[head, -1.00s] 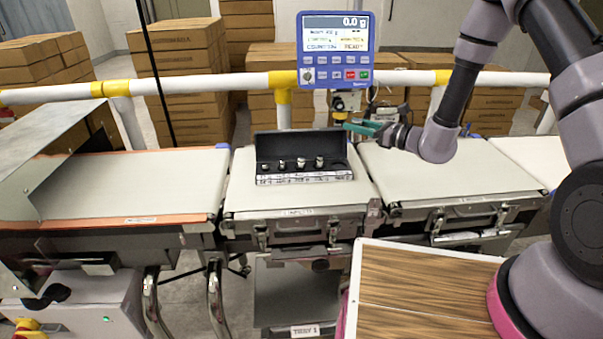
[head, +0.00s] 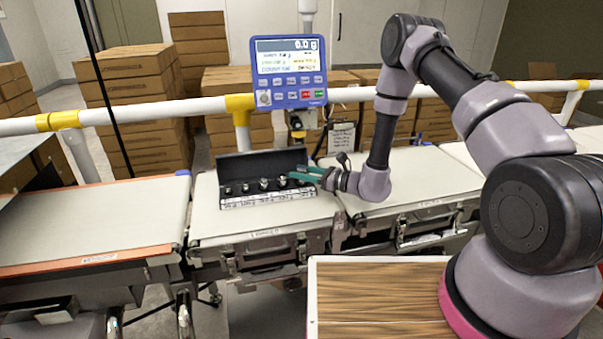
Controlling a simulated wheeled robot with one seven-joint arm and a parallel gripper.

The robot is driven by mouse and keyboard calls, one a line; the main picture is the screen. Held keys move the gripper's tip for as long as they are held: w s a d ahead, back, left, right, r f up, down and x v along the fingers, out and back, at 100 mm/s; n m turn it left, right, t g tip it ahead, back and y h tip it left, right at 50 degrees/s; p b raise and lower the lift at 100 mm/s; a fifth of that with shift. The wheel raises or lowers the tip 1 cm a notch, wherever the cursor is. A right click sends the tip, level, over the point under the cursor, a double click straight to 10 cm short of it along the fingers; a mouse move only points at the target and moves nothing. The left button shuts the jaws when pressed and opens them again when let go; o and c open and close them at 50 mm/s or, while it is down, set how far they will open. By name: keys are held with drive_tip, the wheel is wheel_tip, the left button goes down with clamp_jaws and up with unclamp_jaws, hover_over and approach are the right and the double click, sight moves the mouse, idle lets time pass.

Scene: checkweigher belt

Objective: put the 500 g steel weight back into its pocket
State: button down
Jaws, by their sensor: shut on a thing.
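The black weight case (head: 262,164) stands open on the middle belt, its lid up at the back. Several small steel weights (head: 264,184) stand in a row in its pockets, smaller at the left. My gripper (head: 302,176), with teal fingers, reaches in from the right, over the right end of the case. It is shut on a weight, taken as the 500 g steel weight, which is too small and covered by the fingers to make out. The right-end pocket is mostly hidden behind the fingers, so I cannot tell whether the weight touches it.
The blue weighing display (head: 290,72) stands behind the case and reads 0.0 g. A white rail (head: 160,110) runs behind the belts. The left belt (head: 90,225) and right belt (head: 420,180) are clear. A wood-topped surface (head: 380,295) is in front. Cartons are stacked behind.

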drive_tip(key=shift+f, duration=0.1)
drive_tip(key=shift+c, duration=1.9)
unclamp_jaws()
